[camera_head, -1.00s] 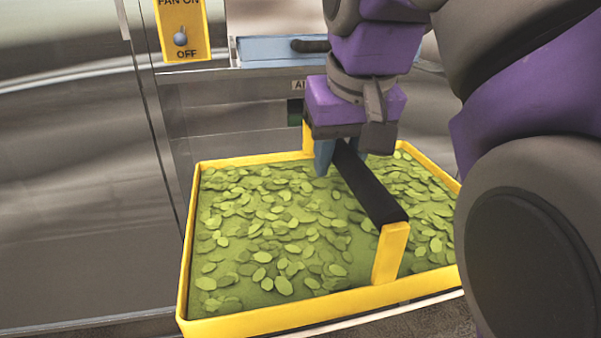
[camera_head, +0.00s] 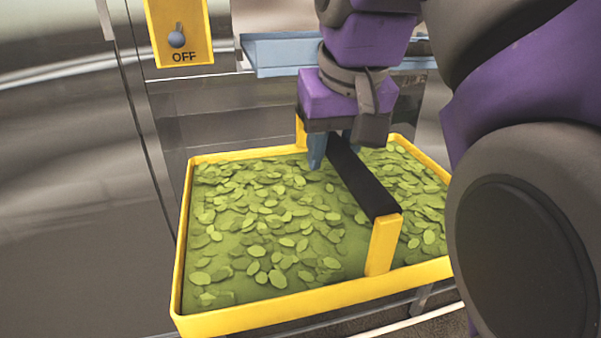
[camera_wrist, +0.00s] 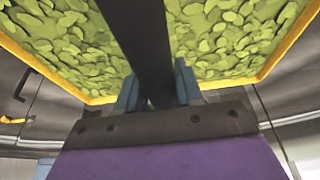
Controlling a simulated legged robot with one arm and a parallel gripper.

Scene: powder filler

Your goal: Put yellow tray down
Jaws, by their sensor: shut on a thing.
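The yellow tray (camera_head: 240,318) is full of green leaf-like pieces (camera_head: 270,225) and fills the lower middle of the head view. A black handle bar (camera_head: 365,182) on yellow posts (camera_head: 383,245) spans it. My gripper (camera_head: 332,155) is above the tray, its blue fingers on either side of the black bar, shut on it. In the wrist view the black bar (camera_wrist: 142,45) passes between the blue fingers (camera_wrist: 158,90), with the tray's rim (camera_wrist: 270,65) beyond. What lies directly under the tray is mostly hidden.
A steel machine wall (camera_head: 75,200) stands left of and behind the tray. A yellow switch panel (camera_head: 180,35) marked OFF and a light blue tray or shelf (camera_head: 285,55) are at the back. A metal rail (camera_head: 405,322) shows below the tray at front right.

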